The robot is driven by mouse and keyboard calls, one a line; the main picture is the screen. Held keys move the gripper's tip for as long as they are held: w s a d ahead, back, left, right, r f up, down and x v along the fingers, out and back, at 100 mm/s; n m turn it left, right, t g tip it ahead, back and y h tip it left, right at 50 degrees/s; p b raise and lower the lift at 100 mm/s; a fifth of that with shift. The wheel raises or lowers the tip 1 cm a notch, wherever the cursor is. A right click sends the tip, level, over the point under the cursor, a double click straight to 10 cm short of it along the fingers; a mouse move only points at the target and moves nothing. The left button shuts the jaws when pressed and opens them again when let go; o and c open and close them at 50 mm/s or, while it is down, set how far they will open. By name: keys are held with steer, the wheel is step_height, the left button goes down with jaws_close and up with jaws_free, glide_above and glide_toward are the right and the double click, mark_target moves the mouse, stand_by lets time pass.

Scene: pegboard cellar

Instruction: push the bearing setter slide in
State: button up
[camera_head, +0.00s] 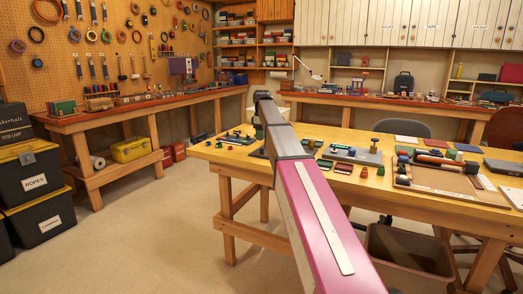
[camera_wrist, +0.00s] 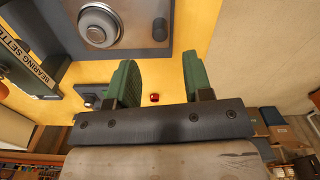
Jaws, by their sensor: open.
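In the wrist view, a dark grey part at the left edge bears the label "BEARING SETTE", cut off by the frame; I take it as the bearing setter (camera_wrist: 38,62). Its slide cannot be told apart with certainty. My gripper (camera_wrist: 158,76) shows two green fingers spread apart with nothing between them, over the yellow tabletop and its edge. The left finger is nearer to the labelled part, with a gap between them.
A grey plate with a round metal knob (camera_wrist: 99,25) lies above the fingers in the wrist view. A small red object (camera_wrist: 154,97) is near the left finger. In the head view the workbench (camera_head: 205,150) holds several fixtures and small parts; open floor (camera_head: 150,230) lies left of it.

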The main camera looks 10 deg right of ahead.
mark_target(262, 149)
step_height(262, 149, down, 8)
steer(key=shift+r, duration=0.2)
jaws_close()
